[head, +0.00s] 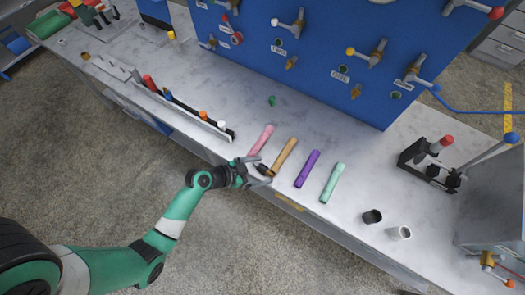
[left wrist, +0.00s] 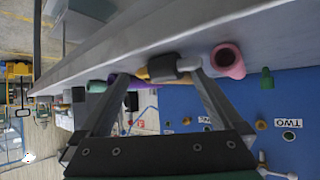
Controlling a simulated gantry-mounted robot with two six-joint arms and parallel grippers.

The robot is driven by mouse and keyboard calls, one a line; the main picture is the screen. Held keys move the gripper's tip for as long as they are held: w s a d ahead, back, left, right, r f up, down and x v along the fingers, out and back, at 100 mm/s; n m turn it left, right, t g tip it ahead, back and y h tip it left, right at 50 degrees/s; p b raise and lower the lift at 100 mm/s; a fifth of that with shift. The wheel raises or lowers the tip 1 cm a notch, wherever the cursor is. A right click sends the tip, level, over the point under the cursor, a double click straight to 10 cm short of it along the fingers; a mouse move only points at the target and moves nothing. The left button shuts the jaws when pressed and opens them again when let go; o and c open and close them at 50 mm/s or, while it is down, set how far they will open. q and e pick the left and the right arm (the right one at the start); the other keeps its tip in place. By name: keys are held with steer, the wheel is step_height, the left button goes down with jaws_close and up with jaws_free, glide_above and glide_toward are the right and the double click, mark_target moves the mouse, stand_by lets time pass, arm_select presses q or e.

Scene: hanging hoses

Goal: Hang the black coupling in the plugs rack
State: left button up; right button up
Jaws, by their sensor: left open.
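A short black coupling (head: 263,169) with a light grey end lies at the table's front edge, between the pink and tan tubes. My left gripper (head: 261,172) is open, its fingers on either side of the coupling. In the left wrist view the coupling (left wrist: 163,67) lies between the spread fingertips (left wrist: 165,80); contact cannot be told. A long low rack (head: 180,112) along the front edge, left of my gripper, holds red, black, orange and white-ended pieces; it looks like the plugs rack. My right gripper is not in view.
Pink (head: 261,140), tan (head: 284,156), purple (head: 307,169) and mint (head: 332,183) tubes lie on the table. A black cup (head: 372,216) and a white cup (head: 399,232) stand to the right. A blue valve panel (head: 330,50) rises behind.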

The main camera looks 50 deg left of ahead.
arm_select(q)
jaws_close()
stand_by(0.5)
steer(key=shift+r, duration=0.15)
steer(key=shift+r, duration=0.25)
step_height(320, 180, up, 27)
steer(key=p, duration=2.6)
